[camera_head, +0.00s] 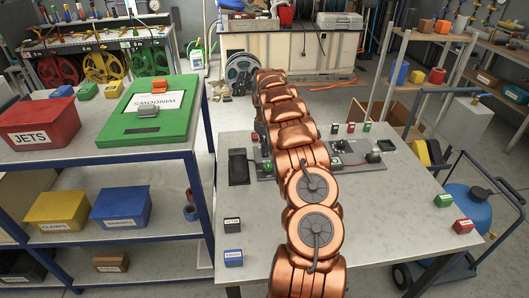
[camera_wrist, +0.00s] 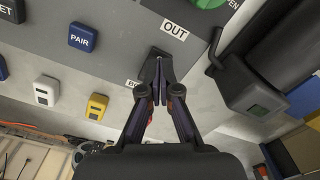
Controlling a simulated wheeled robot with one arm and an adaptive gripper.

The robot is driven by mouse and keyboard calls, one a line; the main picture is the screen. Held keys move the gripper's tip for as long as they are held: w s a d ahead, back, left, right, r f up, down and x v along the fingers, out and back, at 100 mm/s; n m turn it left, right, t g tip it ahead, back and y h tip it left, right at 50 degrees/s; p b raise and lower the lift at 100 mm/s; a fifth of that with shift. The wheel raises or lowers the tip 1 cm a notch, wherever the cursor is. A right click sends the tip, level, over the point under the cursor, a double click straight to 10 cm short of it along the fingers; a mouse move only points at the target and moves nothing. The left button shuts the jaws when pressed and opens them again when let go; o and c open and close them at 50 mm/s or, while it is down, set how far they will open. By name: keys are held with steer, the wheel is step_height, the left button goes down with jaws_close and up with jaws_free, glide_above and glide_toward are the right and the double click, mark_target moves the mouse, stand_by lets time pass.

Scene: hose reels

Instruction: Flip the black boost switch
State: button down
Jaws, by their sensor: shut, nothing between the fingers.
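In the wrist view my gripper (camera_wrist: 158,72) is shut and empty, its two dark fingers meeting over a grey panel (camera_wrist: 125,30). A partly covered white label (camera_wrist: 132,84) beside the fingertips begins with what looks like "BO". The black boost switch is not clearly seen; dark shapes at the fingertips merge, so I cannot tell switch from finger or whether they touch. A white "OUT" label (camera_wrist: 174,28) is just above the tips. In the head view my copper arm reaches over the table and hides my gripper.
Near the fingers are a blue "PAIR" block (camera_wrist: 82,37), a white block (camera_wrist: 46,91), a yellow block (camera_wrist: 97,107) and a green button (camera_wrist: 205,3). A dark device (camera_wrist: 253,98) stands right. The table (camera_head: 400,215) has free room in front.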

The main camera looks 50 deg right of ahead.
steer(key=shift+r, duration=2.7)
steer(key=shift+a+r, duration=0.1)
steer(key=s+a+r, duration=0.3)
steer(key=a+r, duration=0.2)
steer(key=a, duration=0.4)
steer(key=s+a+r+g, duration=0.1)
steer(key=s+a+r, duration=0.35)
steer(key=a, duration=0.45)
steer(key=s+a+r, duration=0.3)
steer(key=a+r, duration=0.2)
steer(key=a, duration=0.5)
steer(key=s+a+f+n, duration=0.1)
steer(key=s+a, duration=0.8)
steer(key=s, duration=0.4)
steer(key=s+a+f+n, duration=0.1)
steer(key=s+a+f, duration=0.1)
steer(key=s+a, duration=0.7)
steer(key=s, duration=0.4)
steer(key=shift+s+a+f+g, duration=0.2)
steer(key=shift+a+g, duration=0.2)
